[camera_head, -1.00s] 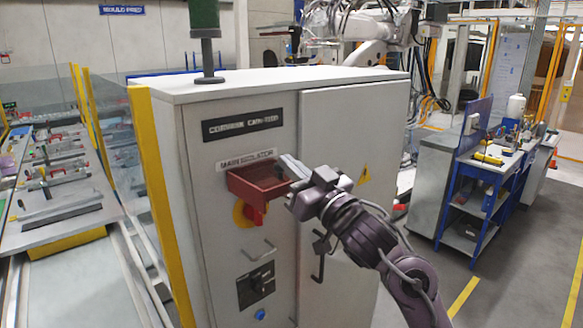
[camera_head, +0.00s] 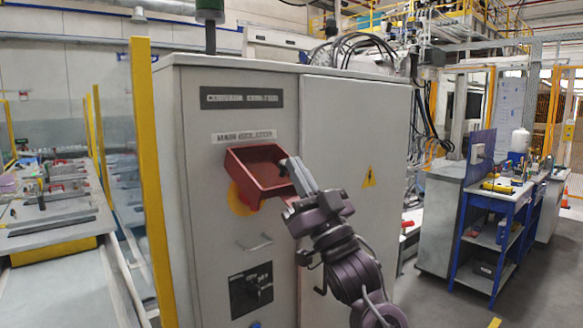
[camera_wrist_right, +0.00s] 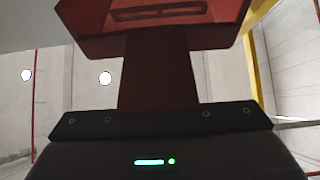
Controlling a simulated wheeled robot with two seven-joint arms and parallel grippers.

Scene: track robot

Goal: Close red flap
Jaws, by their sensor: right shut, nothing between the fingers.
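The red flap (camera_head: 262,150) is a shallow, open tray-like cover on the grey cabinet front, under the "MAIN ISOLATOR" label. It stands out from the cabinet, with its hollow inside visible. A yellow disc (camera_head: 237,200) shows partly behind it. My right gripper (camera_head: 290,163) is shut and empty, its grey fingertips overlapping the flap's right edge; I cannot tell whether they touch. In the right wrist view, the red flap (camera_wrist_right: 215,38) fills the top, beyond a dark reddish upright shape I cannot identify clearly. My left gripper is not in view.
The cabinet (camera_head: 340,120) has a bent handle (camera_head: 255,243) and a black rotary switch (camera_head: 251,288) below the flap. A yellow post (camera_head: 148,180) stands at its left. A blue workbench (camera_head: 490,225) is at the right, with floor between.

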